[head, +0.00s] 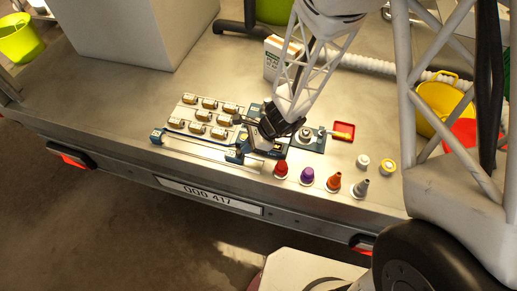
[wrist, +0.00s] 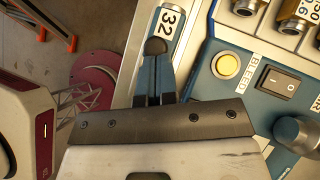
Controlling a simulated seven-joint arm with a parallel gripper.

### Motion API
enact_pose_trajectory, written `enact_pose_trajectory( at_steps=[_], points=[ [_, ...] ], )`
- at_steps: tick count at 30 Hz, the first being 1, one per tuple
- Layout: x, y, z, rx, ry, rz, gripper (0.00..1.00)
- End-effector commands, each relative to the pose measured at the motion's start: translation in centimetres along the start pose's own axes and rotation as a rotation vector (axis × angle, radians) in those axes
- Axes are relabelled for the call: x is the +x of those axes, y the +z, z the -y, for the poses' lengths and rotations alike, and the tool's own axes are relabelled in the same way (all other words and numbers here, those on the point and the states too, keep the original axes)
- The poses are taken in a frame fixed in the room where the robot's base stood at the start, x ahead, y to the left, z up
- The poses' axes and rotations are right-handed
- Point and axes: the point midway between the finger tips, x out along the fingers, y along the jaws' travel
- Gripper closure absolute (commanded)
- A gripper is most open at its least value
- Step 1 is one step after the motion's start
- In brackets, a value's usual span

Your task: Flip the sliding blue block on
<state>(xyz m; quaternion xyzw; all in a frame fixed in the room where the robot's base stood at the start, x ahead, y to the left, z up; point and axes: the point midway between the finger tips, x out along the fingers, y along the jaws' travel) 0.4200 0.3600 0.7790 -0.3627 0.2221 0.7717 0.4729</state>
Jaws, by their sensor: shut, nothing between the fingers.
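My gripper (head: 268,137) is over the panel, right of that block. In the wrist view, my gripper (wrist: 156,52) is shut and empty, its blue-grey fingers together with a dark tip.
A blue panel with a yellow button (wrist: 227,66) and a black rocker switch (wrist: 277,83) lies right of my fingers. A grey knob (wrist: 298,133) is below the switch.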

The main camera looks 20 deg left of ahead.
Motion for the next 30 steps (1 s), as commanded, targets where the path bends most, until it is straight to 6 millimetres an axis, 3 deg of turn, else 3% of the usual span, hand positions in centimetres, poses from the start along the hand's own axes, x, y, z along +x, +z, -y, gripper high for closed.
enact_pose_trajectory(
  at_steps=[18,30],
  points=[
    [7.1,8.4,5.5,-0.003,0.003,-0.001,1.00],
    [9.9,11.9,7.8,-0.002,0.002,-0.001,1.00]
  ],
)
